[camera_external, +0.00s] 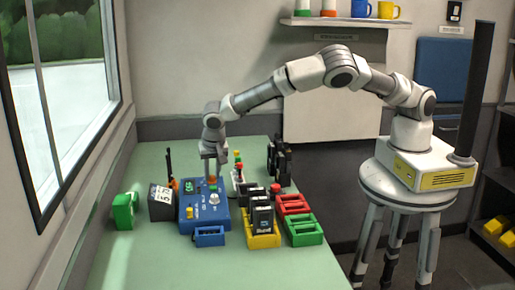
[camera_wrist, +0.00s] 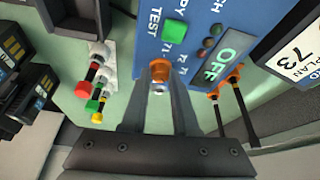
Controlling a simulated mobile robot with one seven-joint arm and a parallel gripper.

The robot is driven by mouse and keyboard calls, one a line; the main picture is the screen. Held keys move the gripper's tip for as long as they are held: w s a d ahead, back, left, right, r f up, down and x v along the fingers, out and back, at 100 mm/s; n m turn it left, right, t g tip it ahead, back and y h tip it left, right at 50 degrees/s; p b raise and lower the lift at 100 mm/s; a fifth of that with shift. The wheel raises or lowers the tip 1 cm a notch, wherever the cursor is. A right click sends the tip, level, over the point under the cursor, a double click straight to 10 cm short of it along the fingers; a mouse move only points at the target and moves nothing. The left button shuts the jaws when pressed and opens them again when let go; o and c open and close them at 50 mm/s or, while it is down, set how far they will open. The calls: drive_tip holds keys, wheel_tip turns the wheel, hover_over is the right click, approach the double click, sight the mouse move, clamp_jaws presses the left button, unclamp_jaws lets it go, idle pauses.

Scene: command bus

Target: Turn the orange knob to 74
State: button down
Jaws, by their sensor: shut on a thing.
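The blue control box (camera_external: 195,220) stands on the green table, and its panel (camera_wrist: 148,45) fills the top middle of the wrist view. My gripper (camera_wrist: 160,76) points down over its back part, with one finger on each side of the orange knob (camera_wrist: 159,87). The fingers are closed on the knob, which is mostly hidden between them. My gripper (camera_external: 212,170) hides the knob in the external view. A green OFF display (camera_wrist: 219,56) is beside it. A card (camera_wrist: 297,45) with a number like 73 stands right of the box.
An orange-holder rack with black sticks (camera_wrist: 232,90) is close to my fingers on the right. A white rack of coloured plugs (camera_wrist: 98,82) is on the left. Black radios in a yellow tray (camera_external: 262,240), with red and green trays (camera_external: 304,232), are right of the box.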

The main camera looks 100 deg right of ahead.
drive_tip(key=shift+f+m, duration=0.1)
drive_tip(key=shift+m, duration=0.5)
drive_tip(key=shift+g, duration=0.3)
drive_tip(key=c, duration=0.7)
unclamp_jaws()
drive_tip(key=v, duration=1.7)
drive_tip(key=shift+r, duration=0.3)
